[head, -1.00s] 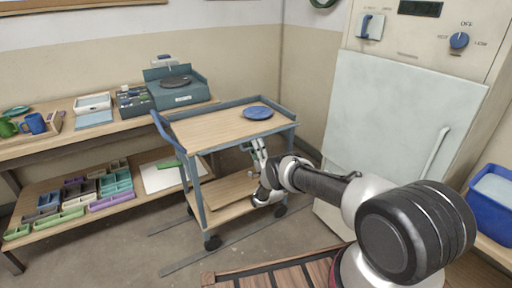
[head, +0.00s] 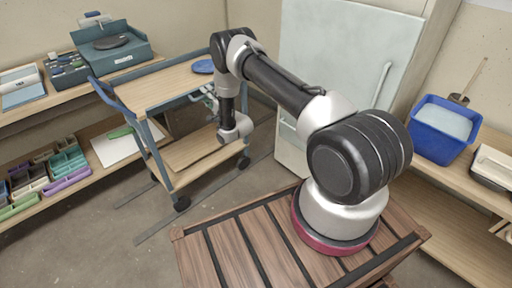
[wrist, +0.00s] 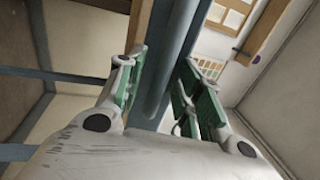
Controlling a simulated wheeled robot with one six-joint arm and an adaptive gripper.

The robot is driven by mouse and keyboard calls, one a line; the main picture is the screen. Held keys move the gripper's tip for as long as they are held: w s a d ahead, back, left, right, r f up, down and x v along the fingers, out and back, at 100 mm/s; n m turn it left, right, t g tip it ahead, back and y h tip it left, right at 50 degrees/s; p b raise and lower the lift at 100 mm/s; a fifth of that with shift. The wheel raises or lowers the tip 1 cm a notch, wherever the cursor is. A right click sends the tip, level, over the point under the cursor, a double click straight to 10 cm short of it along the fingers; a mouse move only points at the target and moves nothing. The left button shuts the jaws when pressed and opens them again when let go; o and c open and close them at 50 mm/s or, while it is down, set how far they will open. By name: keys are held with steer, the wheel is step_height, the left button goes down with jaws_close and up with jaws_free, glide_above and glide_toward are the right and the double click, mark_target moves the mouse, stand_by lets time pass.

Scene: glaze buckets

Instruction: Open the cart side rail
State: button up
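The cart (head: 160,86) has a wooden top, a lower shelf and a blue-grey frame. It stands left of centre in the head view. A blue-grey bar along its near top edge (head: 178,102) looks like the side rail; my arm hides its right part. My gripper (head: 209,97) is at that edge, pointing up from below. In the wrist view my gripper (wrist: 160,85) is open, its green-padded fingers on either side of a blue-grey bar (wrist: 178,45). I cannot tell whether the pads touch it.
A blue plate (head: 203,66) lies on the cart top. A workbench (head: 70,92) with a scale (head: 112,45) and several trays is at the left. A pale kiln door (head: 340,60) is behind my arm. A blue bucket (head: 442,128) stands at the right.

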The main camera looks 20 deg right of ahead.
steer(key=s+d+r+g+h, duration=0.2)
steer(key=s+r+g, duration=0.1)
steer(key=s+g, duration=0.25)
steer(key=s+d+f+n+g+h, duration=0.35)
steer(key=s+f+n+g, duration=0.45)
steer(key=s+f, duration=0.55)
steer(key=s+d+r+n+g, duration=0.1)
steer(key=s+n+g, duration=0.1)
steer(key=s, duration=0.4)
steer(key=s+d+r+n+g+h, duration=0.1)
steer(key=s+d+g, duration=0.1)
steer(key=s+g, duration=0.2)
steer(key=s, duration=0.3)
steer(key=shift+s+d+r+n, duration=0.2)
steer(key=shift+s+n, duration=0.05)
steer(key=shift+n, duration=0.15)
